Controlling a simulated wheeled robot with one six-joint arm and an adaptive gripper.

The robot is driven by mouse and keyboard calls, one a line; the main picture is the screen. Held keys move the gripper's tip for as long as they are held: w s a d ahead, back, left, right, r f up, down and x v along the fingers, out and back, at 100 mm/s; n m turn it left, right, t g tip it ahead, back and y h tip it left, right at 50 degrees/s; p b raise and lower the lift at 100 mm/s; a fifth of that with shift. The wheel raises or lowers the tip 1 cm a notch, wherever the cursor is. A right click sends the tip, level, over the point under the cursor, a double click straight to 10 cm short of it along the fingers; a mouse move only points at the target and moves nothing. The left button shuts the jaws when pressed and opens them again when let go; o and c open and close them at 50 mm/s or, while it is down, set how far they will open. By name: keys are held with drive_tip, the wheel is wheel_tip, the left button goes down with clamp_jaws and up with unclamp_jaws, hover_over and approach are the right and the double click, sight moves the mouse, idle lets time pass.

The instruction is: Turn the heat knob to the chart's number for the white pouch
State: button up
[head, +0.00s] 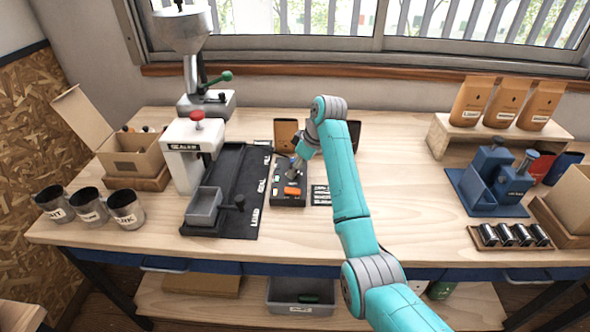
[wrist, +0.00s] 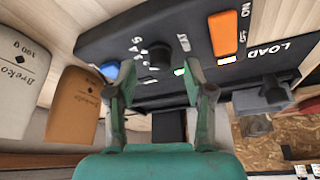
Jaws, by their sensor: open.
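The heat knob (wrist: 159,55) is a small black knob on the dark control panel (wrist: 205,42), with small numbers printed beside it. Where its pointer stands is too small to tell. My gripper (wrist: 152,78) is open, its two fingertips either side of the knob in the wrist view; I cannot tell whether they touch it. In the head view my gripper (head: 294,172) is over the panel (head: 290,203) and hides the knob. The white pouch (wrist: 20,78) shows at the left of the wrist view. A dark card (head: 321,195), perhaps the chart, lies right of the panel, its print unreadable.
The panel carries an orange switch (wrist: 223,36) and a blue button (wrist: 109,69). A tan pouch (wrist: 73,108) stands beside the white one. The sealer (head: 190,155) and its dark tray stand left of the panel. Bare tabletop (head: 400,205) lies to the right.

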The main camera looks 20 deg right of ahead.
drive_tip(key=shift+v, duration=2.9)
drive_tip(key=shift+s, duration=0.1)
